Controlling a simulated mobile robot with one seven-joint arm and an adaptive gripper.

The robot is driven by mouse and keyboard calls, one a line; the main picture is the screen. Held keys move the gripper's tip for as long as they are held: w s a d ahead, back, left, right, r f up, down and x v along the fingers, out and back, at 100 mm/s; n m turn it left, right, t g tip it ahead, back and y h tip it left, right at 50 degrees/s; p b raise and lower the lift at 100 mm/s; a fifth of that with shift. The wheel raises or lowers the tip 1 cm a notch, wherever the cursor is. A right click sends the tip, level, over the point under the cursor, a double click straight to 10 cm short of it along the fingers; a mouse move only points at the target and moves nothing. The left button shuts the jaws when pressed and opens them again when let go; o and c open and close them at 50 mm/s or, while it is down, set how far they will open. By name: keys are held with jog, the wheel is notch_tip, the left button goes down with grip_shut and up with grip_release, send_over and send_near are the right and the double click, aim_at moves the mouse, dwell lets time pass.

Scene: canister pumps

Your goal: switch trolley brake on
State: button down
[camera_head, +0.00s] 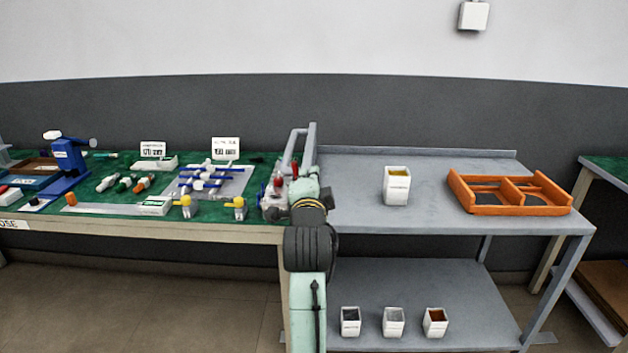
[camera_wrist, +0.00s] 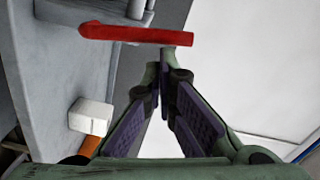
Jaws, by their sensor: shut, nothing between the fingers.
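The grey trolley (camera_head: 440,222) stands right of the green-topped bench. Its upright handle (camera_head: 311,145) is at its left end. In the wrist view, a red lever (camera_wrist: 135,35) lies across the top of the picture, beside grey trolley parts (camera_wrist: 60,60). I take it to be the brake lever. My gripper (camera_wrist: 166,68) is shut and empty, and its fingertips are just below the lever's right end in the picture. I cannot tell whether they touch it. In the head view my arm stands in front of the trolley's left end and mostly hides the gripper and lever.
A white container (camera_head: 397,187) and an orange tray (camera_head: 510,208) stand on the trolley top. Several small white bins (camera_head: 393,322) sit on the lower shelf. The bench (camera_head: 110,208) at left holds tools and parts. Another bench (camera_head: 610,168) is at right.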

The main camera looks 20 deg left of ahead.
jog(key=s+a+f+n+p, duration=0.1)
jog(key=a+n, duration=0.4)
jog(key=n, duration=0.2)
jog(key=shift+s+a+f+n, duration=0.15)
jog(key=shift+s+a+n, duration=0.15)
jog(key=shift+s+a, duration=0.1)
jog(key=shift+a, duration=0.1)
jog(key=shift+p, duration=0.3)
